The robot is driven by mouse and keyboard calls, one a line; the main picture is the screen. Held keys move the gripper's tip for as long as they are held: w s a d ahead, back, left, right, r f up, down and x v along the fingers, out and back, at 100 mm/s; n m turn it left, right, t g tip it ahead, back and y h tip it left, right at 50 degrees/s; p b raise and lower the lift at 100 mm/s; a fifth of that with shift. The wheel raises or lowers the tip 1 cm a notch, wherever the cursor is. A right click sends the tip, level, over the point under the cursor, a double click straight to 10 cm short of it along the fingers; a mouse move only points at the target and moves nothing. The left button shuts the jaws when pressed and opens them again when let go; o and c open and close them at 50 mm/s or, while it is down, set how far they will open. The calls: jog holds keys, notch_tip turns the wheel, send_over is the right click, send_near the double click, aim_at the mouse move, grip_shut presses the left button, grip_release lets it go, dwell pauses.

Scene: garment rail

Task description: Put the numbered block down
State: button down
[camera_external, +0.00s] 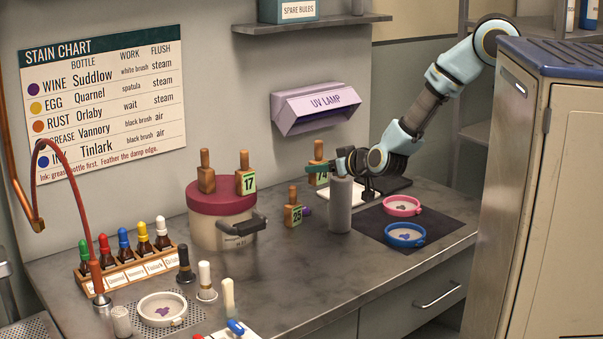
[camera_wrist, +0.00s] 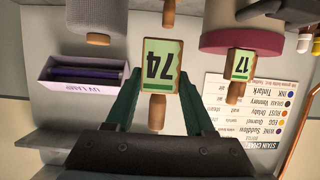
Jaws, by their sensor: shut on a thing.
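The wooden block numbered 74 (camera_external: 318,178) has a green-edged label and a peg handle. It is behind the grey cylinder in the external view and fills the middle of the wrist view (camera_wrist: 158,64), which looks upside down. My gripper (camera_external: 323,168) is shut on it, with the dark green fingers (camera_wrist: 158,84) on either side. The block is upright. A white board (camera_external: 313,192) shows below it; I cannot tell whether they touch.
Block 17 (camera_external: 246,181) stands on the red-lidded drum (camera_external: 222,229), beside another wooden peg. Block 25 (camera_external: 293,212) stands on the counter (camera_external: 290,270). A grey cylinder (camera_external: 340,208) stands close in front of my gripper. Pink (camera_external: 402,206) and blue (camera_external: 405,236) dishes lie on a dark mat.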

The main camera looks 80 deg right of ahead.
notch_tip(320, 180, up, 14)
jog(key=f, duration=0.1)
jog(key=w+a+r+p, duration=0.1)
jog(key=w+a+r, duration=0.15)
jog(key=w, duration=0.55)
jog(key=w+a+f+p, duration=0.1)
jog(key=w+a, duration=0.2)
jog(key=w, duration=0.5)
jog(key=w+a+p, duration=0.1)
jog(key=w+a, duration=0.3)
jog(key=w, duration=0.4)
jog(key=f, duration=1.1)
jog(key=shift+w+f+p, duration=0.25)
jog(key=shift+w+p, duration=0.1)
jog(key=shift+p, duration=0.05)
jog(key=shift+f, duration=2)
jog(key=shift+f, duration=0.2)
jog(key=shift+c, duration=1.3)
grip_release()
